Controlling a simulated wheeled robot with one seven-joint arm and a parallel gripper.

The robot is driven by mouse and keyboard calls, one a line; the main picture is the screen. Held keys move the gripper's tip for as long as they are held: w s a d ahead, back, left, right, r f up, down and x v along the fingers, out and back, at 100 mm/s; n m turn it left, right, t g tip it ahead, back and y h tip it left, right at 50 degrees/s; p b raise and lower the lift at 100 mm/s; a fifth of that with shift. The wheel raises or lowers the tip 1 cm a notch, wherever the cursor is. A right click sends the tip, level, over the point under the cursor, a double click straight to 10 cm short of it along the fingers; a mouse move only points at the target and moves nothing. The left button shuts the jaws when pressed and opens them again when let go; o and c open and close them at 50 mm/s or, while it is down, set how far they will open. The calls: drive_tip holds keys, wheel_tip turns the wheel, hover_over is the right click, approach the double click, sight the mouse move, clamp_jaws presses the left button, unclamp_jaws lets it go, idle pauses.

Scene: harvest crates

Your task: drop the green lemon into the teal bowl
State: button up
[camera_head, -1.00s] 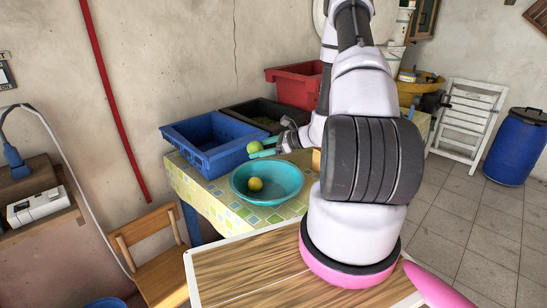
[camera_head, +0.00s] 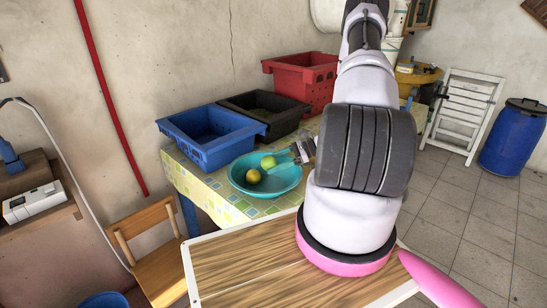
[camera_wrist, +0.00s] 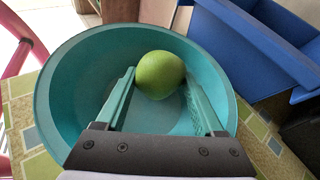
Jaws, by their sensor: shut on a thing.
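The teal bowl (camera_head: 285,184) stands on the table and holds a yellow-orange lemon (camera_head: 253,176). The green lemon (camera_head: 268,162) is over the far inner part of the bowl, just behind and right of the yellow one. In the wrist view, the green lemon (camera_wrist: 160,73) sits between the teal fingers of my gripper (camera_wrist: 160,82), which is shut on it, inside the outline of the bowl (camera_wrist: 60,110). I cannot tell whether the green lemon touches the bowl. The yellow-orange lemon does not show in the wrist view.
A blue crate (camera_head: 210,150), a black crate (camera_head: 285,122) and a red crate (camera_head: 310,80) stand in a row behind the bowl. The table (camera_head: 235,210) has a checked cloth, bare in front of the bowl. A wooden chair (camera_head: 155,245) stands at the left.

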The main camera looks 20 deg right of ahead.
drive_tip(key=shift+f, duration=0.25)
drive_tip(key=o, duration=1.4)
drive_tip(key=shift+o, duration=0.2)
drive_tip(key=v, duration=1.1)
drive_tip(key=shift+a, duration=0.1)
